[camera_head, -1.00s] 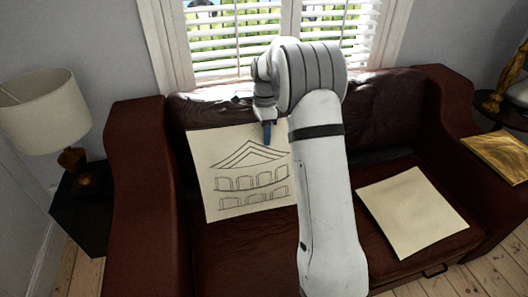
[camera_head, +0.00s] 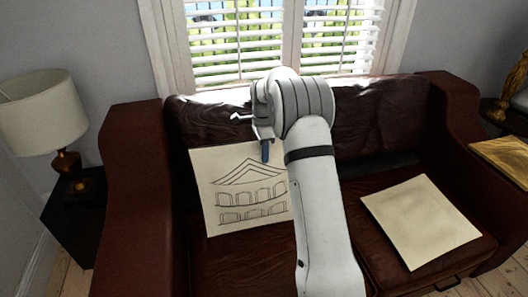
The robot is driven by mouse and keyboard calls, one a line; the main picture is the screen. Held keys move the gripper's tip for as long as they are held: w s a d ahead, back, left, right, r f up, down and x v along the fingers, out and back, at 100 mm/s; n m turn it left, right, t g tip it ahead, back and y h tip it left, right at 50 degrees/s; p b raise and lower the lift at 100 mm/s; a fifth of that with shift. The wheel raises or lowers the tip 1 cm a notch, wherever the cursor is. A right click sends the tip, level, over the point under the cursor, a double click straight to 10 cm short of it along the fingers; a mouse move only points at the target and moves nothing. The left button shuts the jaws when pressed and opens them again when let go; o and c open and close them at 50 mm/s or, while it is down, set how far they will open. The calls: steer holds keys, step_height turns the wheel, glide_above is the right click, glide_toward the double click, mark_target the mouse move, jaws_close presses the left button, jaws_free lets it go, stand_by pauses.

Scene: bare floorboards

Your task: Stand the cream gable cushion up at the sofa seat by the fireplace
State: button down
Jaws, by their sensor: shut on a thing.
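The cream gable cushion (camera_head: 238,193), a square with a line drawing of a gabled, arched building, is nearly upright on the left side of the dark red leather sofa (camera_head: 145,190). Its drawn face is toward me, and it is in front of the backrest. My gripper (camera_head: 265,152) is shut on its top edge; only a dark blue finger shows. My arm hides the cushion's right side. I cannot tell whether its lower edge touches the seat. No fireplace is in view.
A plain cream cushion (camera_head: 422,222) lies flat on the right seat. A lamp (camera_head: 45,115) stands on a dark side table (camera_head: 75,215) at the left. A gold-coloured item (camera_head: 503,158) is at the right edge. A blinded window (camera_head: 235,45) is behind the sofa.

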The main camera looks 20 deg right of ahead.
steer(key=w+f, duration=0.2)
steer(key=f, duration=0.1)
steer(key=shift+w+b, duration=0.2)
steer(key=shift+b, duration=0.2)
steer(key=shift+w+f, duration=0.3)
steer(key=shift+f, duration=0.45)
steer(key=shift+w+f, duration=0.3)
steer(key=shift+f, duration=0.4)
steer(key=c, duration=0.8)
jaws_free()
